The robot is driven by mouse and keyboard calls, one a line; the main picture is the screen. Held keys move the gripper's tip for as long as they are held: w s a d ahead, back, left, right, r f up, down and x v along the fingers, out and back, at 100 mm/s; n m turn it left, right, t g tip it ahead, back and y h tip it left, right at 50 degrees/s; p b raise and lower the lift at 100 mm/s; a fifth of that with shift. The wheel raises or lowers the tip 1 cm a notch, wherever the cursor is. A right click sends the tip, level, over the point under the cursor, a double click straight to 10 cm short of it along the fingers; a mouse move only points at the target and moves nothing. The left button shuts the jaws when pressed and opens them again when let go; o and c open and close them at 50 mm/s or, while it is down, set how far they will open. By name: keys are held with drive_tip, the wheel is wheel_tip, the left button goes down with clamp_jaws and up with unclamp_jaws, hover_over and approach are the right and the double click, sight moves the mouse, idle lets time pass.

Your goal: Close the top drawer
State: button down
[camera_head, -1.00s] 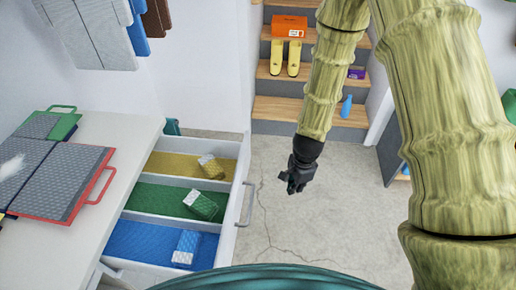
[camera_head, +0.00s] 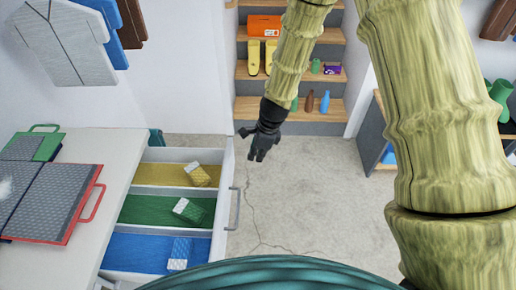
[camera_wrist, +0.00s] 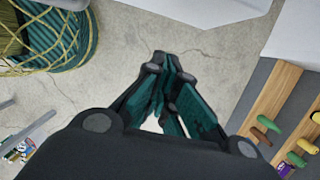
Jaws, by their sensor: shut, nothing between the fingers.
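The top drawer (camera_head: 224,215) stands pulled out from the white table in the head view. It has yellow, green and blue compartments with a small box in each. Its front panel faces right and carries a grey handle (camera_head: 235,208). My gripper (camera_head: 254,154) is shut and empty, above the floor to the right of the drawer's far front corner, apart from the handle in the picture. In the wrist view my gripper's fingers (camera_wrist: 170,92) are together over bare floor, with nothing between them.
The white table (camera_head: 105,170) at left holds a red-framed board (camera_head: 55,195) and a green one (camera_head: 35,145). Wooden steps (camera_head: 305,108) with shoes and bottles stand at the back. A dark shelf (camera_head: 372,140) is at right. The floor between is clear.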

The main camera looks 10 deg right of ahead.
drive_tip(key=w+a+f+p, duration=0.1)
drive_tip(key=a+f+p, duration=0.2)
drive_tip(key=a+f, duration=0.2)
drive_tip(key=shift+w, duration=0.2)
idle(0.3)
drive_tip(key=shift+w, duration=0.1)
idle(0.3)
